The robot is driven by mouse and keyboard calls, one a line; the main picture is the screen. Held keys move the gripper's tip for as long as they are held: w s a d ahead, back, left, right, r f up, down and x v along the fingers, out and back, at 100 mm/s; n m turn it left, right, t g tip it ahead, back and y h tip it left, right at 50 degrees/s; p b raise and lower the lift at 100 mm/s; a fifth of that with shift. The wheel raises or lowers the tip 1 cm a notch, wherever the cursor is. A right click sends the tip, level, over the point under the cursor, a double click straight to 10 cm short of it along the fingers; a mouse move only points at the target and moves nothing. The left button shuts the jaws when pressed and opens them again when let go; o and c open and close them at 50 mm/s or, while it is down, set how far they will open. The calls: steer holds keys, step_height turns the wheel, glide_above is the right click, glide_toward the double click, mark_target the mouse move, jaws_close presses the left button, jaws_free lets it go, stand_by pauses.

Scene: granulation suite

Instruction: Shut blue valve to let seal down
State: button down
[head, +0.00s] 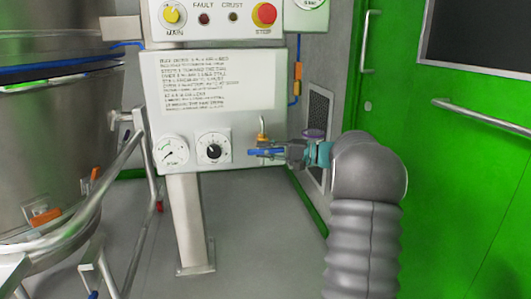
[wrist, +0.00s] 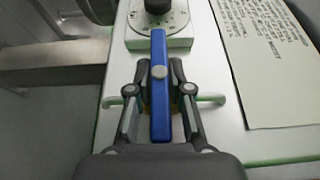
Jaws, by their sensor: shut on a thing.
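The blue valve handle (head: 265,153) sits on the lower right of the white panel, below a brass fitting (head: 262,132). It lies level in the head view, pointing left towards the black dial. In the wrist view the blue handle (wrist: 159,112) runs lengthwise between my fingers, with a round pivot (wrist: 159,72) on it, and crosses a thin pale pipe (wrist: 212,99). My gripper (head: 292,152) reaches in from the right. In the wrist view my gripper (wrist: 159,82) has a finger on each side of the handle, shut on it. The valve body is mostly hidden.
The panel (head: 215,100) carries a printed notice, a gauge (head: 171,150) and a black dial (head: 213,150). Above is a control box with a red stop button (head: 265,14). A steel vessel (head: 50,140) stands left, a green door (head: 450,110) right.

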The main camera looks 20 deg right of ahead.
stand_by(0.3)
steer(key=c, duration=1.1)
jaws_free()
steer(key=shift+o, duration=0.2)
steer(key=v, duration=1.2)
